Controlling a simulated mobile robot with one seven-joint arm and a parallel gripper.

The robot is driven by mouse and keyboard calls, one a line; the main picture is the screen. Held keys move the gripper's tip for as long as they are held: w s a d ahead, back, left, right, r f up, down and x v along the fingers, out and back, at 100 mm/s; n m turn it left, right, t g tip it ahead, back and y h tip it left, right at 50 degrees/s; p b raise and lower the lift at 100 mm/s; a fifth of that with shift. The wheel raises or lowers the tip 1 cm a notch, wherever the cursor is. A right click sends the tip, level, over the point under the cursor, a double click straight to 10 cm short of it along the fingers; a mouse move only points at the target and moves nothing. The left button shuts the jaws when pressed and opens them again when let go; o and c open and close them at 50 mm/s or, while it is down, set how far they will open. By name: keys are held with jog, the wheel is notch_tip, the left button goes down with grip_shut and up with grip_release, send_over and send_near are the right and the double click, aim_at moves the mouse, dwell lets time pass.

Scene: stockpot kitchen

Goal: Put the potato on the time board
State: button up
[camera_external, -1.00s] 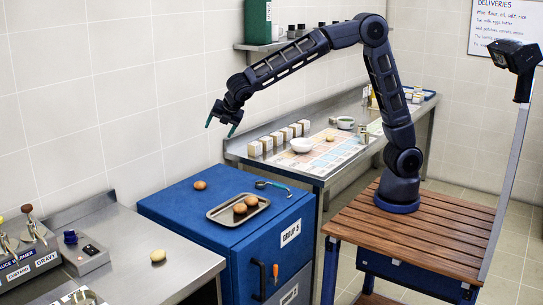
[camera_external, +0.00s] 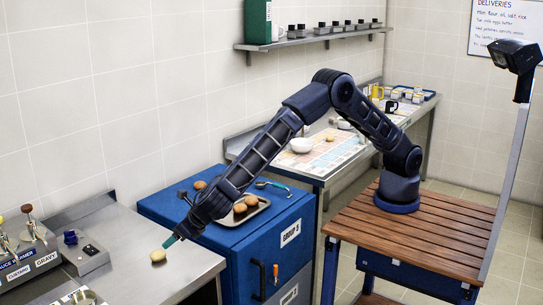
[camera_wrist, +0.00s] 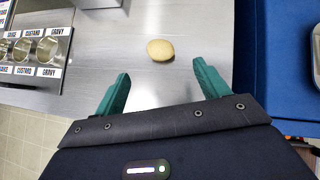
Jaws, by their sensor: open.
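The pale yellow potato (camera_external: 158,256) lies on the steel counter at the lower left; it also shows in the wrist view (camera_wrist: 160,50), just ahead of the fingertips. My gripper (camera_wrist: 161,72) is open and empty, with its two teal fingers spread and pointing toward the potato without touching it. In the external view my gripper (camera_external: 172,241) is low over the counter, just right of the potato. A flat pastel-coloured chart (camera_external: 320,157), which may be the time board, lies on the back steel table. I cannot read its markings.
A sauce dispenser (camera_external: 25,255) and a control box (camera_external: 88,255) stand left.

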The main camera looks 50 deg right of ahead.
aim_at(161, 254)
jog(key=x, duration=0.5)
jog(key=shift+a+f, duration=0.2)
jog(key=x, duration=0.4)
jog(key=shift+s+d+f, duration=0.1)
jog(key=shift+f, duration=0.6)
jog(key=shift+w+f, duration=0.2)
jog(key=shift+w, duration=0.05)
jog(key=c, duration=1.2)
jog(key=shift+o, duration=0.2)
jog(key=shift+r, duration=0.1)
notch_tip(161, 254, up, 20)
